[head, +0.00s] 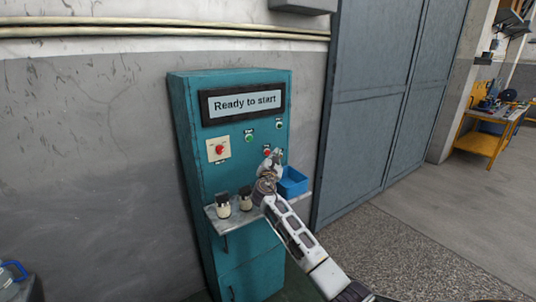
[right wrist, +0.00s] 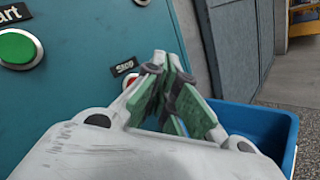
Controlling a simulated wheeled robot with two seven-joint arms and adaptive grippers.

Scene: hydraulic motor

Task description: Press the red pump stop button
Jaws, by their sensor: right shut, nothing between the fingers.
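A teal control cabinet (head: 237,178) stands against the wall, its display (head: 243,102) reading "Ready to start". A small red button (head: 267,152) sits low on the right of its panel. In the right wrist view a red button (right wrist: 131,80) shows beside a "Stop" label (right wrist: 124,67), mostly hidden behind my fingers. My right gripper (head: 272,160) is shut and empty, just in front of the panel by this button; its fingertips also show in the wrist view (right wrist: 168,62). I cannot tell whether they touch the button. My left gripper is not in view.
A green start button (right wrist: 17,48) is to the left, and another green button (head: 279,124) is higher up. A red knob (head: 219,149) sits on a beige plate. A shelf (head: 236,218) below holds two small jars and a blue bin (head: 293,183) close to my gripper.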

